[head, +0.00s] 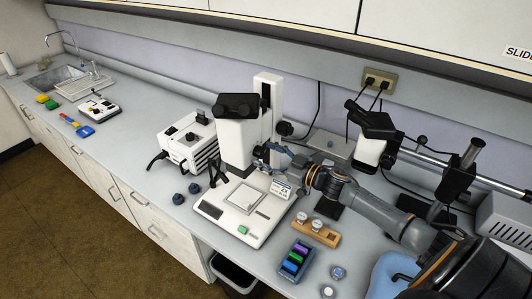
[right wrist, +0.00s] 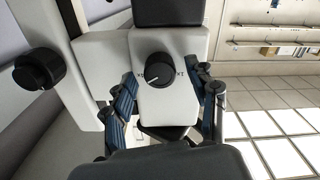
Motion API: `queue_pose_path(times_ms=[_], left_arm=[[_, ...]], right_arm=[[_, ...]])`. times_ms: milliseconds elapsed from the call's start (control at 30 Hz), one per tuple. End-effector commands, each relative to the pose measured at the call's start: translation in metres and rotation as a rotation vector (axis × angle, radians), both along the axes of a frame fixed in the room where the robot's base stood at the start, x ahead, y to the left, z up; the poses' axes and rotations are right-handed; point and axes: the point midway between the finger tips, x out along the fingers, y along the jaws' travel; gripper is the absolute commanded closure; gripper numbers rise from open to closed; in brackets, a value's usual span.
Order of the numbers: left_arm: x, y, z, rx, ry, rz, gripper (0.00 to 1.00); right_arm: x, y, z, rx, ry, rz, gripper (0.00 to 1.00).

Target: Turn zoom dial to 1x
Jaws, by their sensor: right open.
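The white microscope (head: 237,143) with a black eyepiece head stands mid-counter. My right gripper (head: 270,153) is at its right side, below the focus knob. In the right wrist view the black round zoom dial (right wrist: 155,70) faces the camera on the white head. Its white pointer line points left and slightly down. Small marks sit left and right of it, too small to read surely. My right gripper (right wrist: 165,88) is open. Its blue-grey fingers are left and right of the dial, apart from it. The dial is not clearly seen in the head view. My left gripper is not in view.
A large black side knob (right wrist: 38,69) is at the left. A white box unit (head: 188,142) stands left of the microscope. A wooden holder (head: 313,230) and a tray of coloured blocks (head: 296,260) are in front. A second microscope (head: 372,140) is to the right.

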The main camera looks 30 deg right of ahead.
Motion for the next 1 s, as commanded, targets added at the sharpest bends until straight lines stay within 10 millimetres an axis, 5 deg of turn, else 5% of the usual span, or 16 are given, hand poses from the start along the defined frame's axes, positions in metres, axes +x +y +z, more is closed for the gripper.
queue_pose_path(times_ms=[367, 667, 1000], left_arm=[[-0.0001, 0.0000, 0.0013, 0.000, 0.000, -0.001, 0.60], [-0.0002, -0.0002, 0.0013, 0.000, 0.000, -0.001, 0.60], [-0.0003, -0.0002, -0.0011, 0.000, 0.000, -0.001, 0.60]], right_arm=[[0.0058, 0.0030, -0.0006, 0.000, 0.002, 0.001, 0.42], [0.0056, 0.0029, -0.0004, 0.000, 0.000, 0.001, 0.96], [0.0055, 0.0028, -0.0009, -0.047, -0.019, 0.001, 0.96]])
